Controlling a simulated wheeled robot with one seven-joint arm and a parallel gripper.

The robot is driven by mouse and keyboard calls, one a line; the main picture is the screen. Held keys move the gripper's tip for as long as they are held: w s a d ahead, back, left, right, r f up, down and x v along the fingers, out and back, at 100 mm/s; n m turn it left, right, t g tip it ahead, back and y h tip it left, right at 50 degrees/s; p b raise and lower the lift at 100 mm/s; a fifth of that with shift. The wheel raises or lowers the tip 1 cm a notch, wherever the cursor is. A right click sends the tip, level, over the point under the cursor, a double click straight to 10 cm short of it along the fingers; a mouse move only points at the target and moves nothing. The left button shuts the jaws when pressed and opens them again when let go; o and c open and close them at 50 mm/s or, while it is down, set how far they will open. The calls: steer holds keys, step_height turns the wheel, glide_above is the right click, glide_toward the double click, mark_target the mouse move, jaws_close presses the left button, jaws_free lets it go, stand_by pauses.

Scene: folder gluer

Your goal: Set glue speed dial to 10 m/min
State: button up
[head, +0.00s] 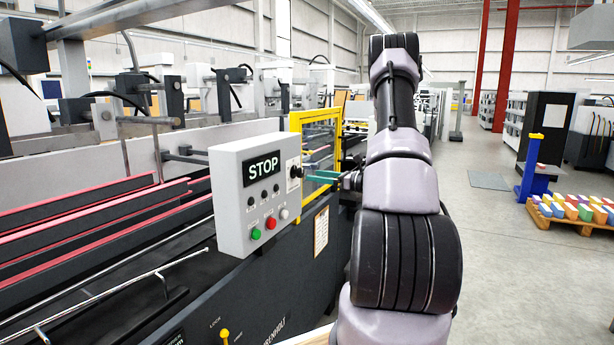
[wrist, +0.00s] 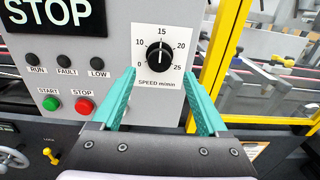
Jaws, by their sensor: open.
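The glue speed dial (wrist: 160,53) is a black round knob on a white plate marked SPEED m/min. Its white pointer line looks nearly straight up, towards 15; the 10 mark is to its upper left. My gripper (wrist: 159,71) is open, with one teal finger on each side of the plate's lower part. The knob is between and slightly above the fingertips in the wrist view, and nothing is held. In the head view the dial (head: 295,172) is on the side of the grey control box, with my gripper (head: 312,178) close to it; contact cannot be told.
The control box (head: 232,200) carries a STOP display (head: 262,168), small indicators, a green START button (wrist: 51,104) and a red STOP button (wrist: 84,106). A yellow frame (wrist: 221,62) stands close to the right of the dial. Open floor (head: 500,240) lies to the right.

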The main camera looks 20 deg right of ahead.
mark_target(302, 174)
steer(key=shift+x, duration=2.4)
jaws_close()
steer(key=shift+n, duration=0.3)
steer(key=n, duration=0.5)
steer(key=shift+n, duration=0.3)
steer(key=n, duration=0.5)
steer(key=shift+n, duration=0.4)
